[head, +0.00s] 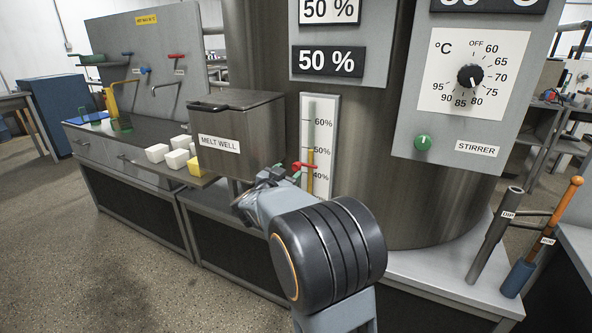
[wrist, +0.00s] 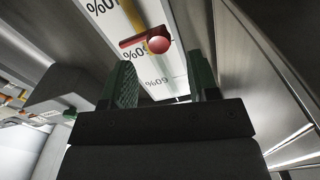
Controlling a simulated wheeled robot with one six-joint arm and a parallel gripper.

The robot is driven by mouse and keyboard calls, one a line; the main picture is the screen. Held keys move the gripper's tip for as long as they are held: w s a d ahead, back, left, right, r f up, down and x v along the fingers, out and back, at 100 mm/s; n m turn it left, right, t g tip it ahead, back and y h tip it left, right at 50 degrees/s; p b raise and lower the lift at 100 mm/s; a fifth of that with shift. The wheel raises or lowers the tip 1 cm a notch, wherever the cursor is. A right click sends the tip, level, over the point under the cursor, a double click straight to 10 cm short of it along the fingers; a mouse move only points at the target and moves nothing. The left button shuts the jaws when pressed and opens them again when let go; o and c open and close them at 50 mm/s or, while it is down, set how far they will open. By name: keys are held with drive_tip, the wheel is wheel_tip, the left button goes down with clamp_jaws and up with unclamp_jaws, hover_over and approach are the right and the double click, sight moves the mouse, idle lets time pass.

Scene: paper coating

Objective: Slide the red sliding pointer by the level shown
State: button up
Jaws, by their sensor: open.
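The red sliding pointer (head: 304,166) is on the white gauge strip (head: 334,115), between the 50% and 40% marks. The yellow column (head: 310,160) in the gauge tops out near the 50% mark. In the wrist view the pointer's round red knob (wrist: 159,45) shows just past my fingertips, in line with the gap between them. My gripper (wrist: 163,78) is open, with green-padded fingers and nothing held. In the head view my wrist partly hides my gripper (head: 283,178), which is close to the pointer at the gauge's lower left.
Two displays above the gauge read 50% (head: 328,61). The melt well box (head: 238,135) stands close at left, with white blocks (head: 178,158) and a yellow block (head: 196,166) beside it. The stirrer panel (head: 470,95) is at right. Tool holders (head: 497,240) stand lower right.

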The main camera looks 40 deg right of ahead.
sight(295, 167)
drive_tip(key=shift+b+x, duration=0.3)
drive_tip(key=shift+x, duration=2.4)
drive_tip(key=shift+a, duration=0.1)
drive_tip(key=shift+c, duration=0.3)
clamp_jaws()
drive_tip(key=shift+r, duration=0.1)
